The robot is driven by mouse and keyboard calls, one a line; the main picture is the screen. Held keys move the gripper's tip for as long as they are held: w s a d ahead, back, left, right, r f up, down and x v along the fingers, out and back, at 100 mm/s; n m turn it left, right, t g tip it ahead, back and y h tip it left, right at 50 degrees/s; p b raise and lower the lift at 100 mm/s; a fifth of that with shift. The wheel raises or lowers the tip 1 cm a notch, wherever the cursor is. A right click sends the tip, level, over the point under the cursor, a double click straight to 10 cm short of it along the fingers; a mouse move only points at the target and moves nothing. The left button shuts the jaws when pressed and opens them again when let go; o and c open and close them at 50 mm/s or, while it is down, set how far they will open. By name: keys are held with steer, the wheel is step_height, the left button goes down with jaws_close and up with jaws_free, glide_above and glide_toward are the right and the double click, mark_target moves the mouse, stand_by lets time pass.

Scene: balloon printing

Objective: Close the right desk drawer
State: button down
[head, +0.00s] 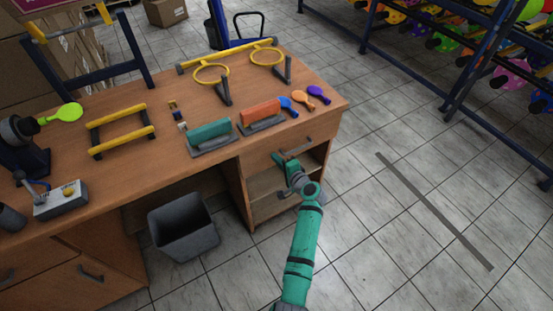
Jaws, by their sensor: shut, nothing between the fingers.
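The wooden desk (160,75) has a drawer pedestal at its right end. The right desk drawer (318,131) is under the desktop there, with a grey bar handle (297,150) on its front. The drawer front looks close to the desk's edge; I cannot tell how far it stands out. My green gripper (279,158) is shut and empty, just left of and below the handle. I cannot tell whether it touches the drawer front. My arm hides part of the pedestal's lower right side.
A dark bin (183,228) stands left of the pedestal.

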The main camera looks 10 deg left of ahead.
steer(key=f+v, duration=0.1)
steer(key=v, duration=1.2)
steer(key=shift+s+d, duration=0.25)
steer(key=s+d+f+h, duration=0.2)
steer(key=s+f, duration=0.2)
steer(key=s, duration=0.3)
steer(key=s+d+f+t+h, duration=0.1)
steer(key=s+f+h, duration=0.2)
steer(key=s, duration=0.3)
steer(key=s+d+f+h, duration=0.2)
steer(key=s+f, duration=0.2)
steer(key=s, duration=0.3)
steer(key=s+d+r+n+t+h, duration=0.1)
steer(key=s+r+n+h, duration=0.2)
steer(key=s, duration=0.6)
steer(key=s+d+r+n+t, duration=0.15)
steer(key=s+r, duration=0.35)
steer(key=s, duration=0.5)
steer(key=s+a+r+n+t, duration=0.1)
steer(key=s+r+n, duration=0.4)
steer(key=r, duration=0.7)
steer(key=v, duration=0.2)
steer(key=shift+s+a, duration=0.2)
steer(key=shift+s, duration=0.15)
steer(key=shift+r, duration=0.1)
